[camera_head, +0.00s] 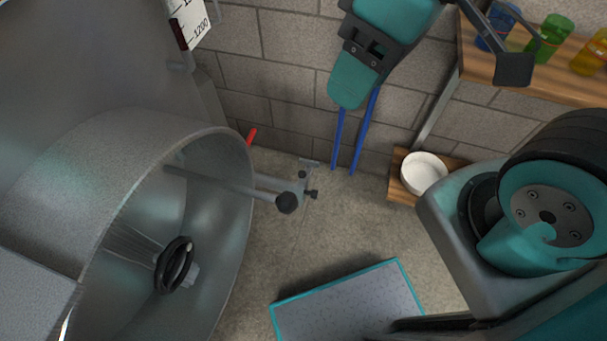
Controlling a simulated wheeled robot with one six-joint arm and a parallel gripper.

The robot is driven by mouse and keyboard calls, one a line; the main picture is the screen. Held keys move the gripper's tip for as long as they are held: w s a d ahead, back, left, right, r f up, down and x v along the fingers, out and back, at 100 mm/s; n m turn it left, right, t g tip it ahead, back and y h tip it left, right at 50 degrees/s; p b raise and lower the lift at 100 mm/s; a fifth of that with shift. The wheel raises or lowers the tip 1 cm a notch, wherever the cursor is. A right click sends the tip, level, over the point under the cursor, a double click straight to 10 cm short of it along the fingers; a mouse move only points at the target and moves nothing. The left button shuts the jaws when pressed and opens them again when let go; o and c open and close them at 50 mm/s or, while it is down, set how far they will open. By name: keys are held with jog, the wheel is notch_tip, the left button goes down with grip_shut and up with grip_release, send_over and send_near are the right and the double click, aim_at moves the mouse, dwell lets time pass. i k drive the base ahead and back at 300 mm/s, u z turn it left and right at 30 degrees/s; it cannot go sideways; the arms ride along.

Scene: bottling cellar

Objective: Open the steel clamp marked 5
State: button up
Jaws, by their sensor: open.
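No mark 5 can be read, so I cannot tell which part is the clamp. A steel fitting (300,186) with black knobs (287,203) sits at the end of a steel bar (222,182) by the rim of a large round steel drum (130,150). A black handwheel (174,265) is inside the rim. My gripper (344,171), with two long blue fingers below a teal and black body, hangs at upper middle. Its fingers are apart with nothing between them. In the picture it is right of the steel fitting, not visibly touching it.
A red handle (252,136) shows behind the drum rim. A wooden shelf (490,68) at upper right holds coloured glassware (551,37). A white bowl (424,172) sits on a lower wooden shelf. A teal-edged grey mat (350,308) lies on the otherwise bare floor (290,250).

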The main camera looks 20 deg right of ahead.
aim_at(302, 176)
jog(key=u, duration=0.5)
jog(key=k, duration=1.15)
jog(key=z, duration=0.35)
jog(key=i, duration=0.55)
jog(key=z, duration=0.45)
jog(key=i, duration=0.85)
jog(key=u, duration=0.35)
